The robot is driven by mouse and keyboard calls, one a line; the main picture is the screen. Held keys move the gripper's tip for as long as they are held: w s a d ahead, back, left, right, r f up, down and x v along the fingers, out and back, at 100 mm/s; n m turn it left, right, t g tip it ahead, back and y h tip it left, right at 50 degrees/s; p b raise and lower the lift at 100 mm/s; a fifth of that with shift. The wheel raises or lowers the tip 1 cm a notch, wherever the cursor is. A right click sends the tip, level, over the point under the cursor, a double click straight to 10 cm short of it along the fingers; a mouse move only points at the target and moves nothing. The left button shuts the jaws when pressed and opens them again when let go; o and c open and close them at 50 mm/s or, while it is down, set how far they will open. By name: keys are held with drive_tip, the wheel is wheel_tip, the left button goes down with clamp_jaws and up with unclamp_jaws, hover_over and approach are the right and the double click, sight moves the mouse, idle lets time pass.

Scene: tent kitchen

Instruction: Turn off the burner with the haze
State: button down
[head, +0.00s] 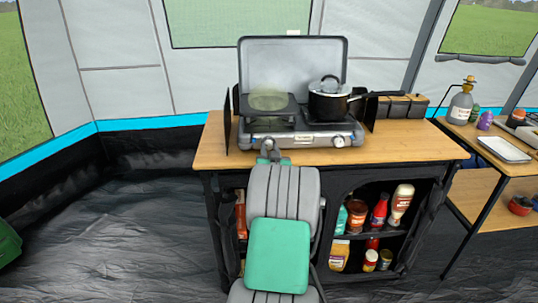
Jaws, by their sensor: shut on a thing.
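A grey two-burner camping stove (300,130) stands on the wooden counter with its lid raised. A faint yellow-green haze (269,99) hangs over the dark left burner (265,109). A black lidded pot (328,104) sits on the right burner, its handle pointing right. Knobs show on the right of the stove's front, one of them pale (338,141). My gripper (268,149) is at the left part of the stove's front, shut on the left knob. The knob is mostly hidden by my gripper, so its turn angle cannot be seen.
Dark windscreen panels flank the stove. Bottles and jars (379,212) fill the shelves below. A side table at right holds a tray (503,149) and a spray bottle (461,102).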

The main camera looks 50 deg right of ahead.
drive_tip(key=m+b, duration=0.2)
drive_tip(key=m, duration=0.2)
drive_tip(key=shift+f+m, duration=0.15)
drive_tip(key=shift+m, duration=0.15)
drive_tip(key=shift+m+h+b, duration=0.4)
drive_tip(key=shift+m+b, duration=0.75)
drive_tip(key=shift+m, duration=1.55)
drive_tip(key=c, duration=1.1)
unclamp_jaws()
drive_tip(key=shift+o, duration=0.2)
